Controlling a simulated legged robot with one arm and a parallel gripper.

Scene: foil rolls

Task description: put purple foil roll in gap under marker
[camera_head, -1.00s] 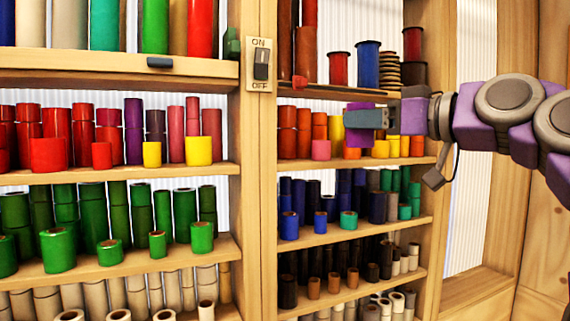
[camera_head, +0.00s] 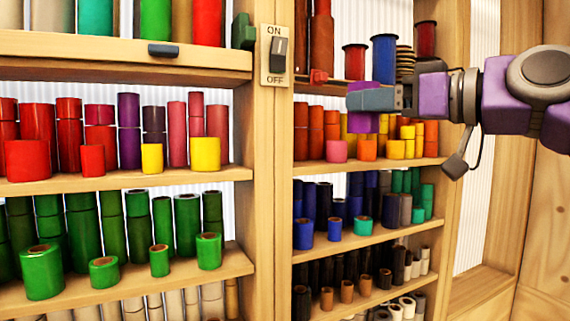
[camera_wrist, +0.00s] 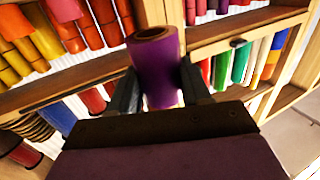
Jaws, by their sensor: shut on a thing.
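My gripper (camera_head: 364,99) is shut on the purple foil roll (camera_head: 359,122) and holds it upright in front of the right-hand shelves. The roll also shows in the wrist view (camera_wrist: 157,68), between the two fingers, with its hollow top end visible. A dark blue-grey marker (camera_head: 165,49) is on the front edge of the upper left shelf. Below it stands the row of red, purple and maroon rolls, with shorter red and yellow rolls in front. A red marker-like piece (camera_head: 318,76) is on the right shelf edge. Which marker is meant cannot be told.
A wooden post with an ON/OFF switch (camera_head: 278,55) stands between the left and right shelves. A green block (camera_head: 244,31) sits beside it. A yellow roll (camera_head: 205,153) stands at the front of the left shelf. Open air lies before the left shelves.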

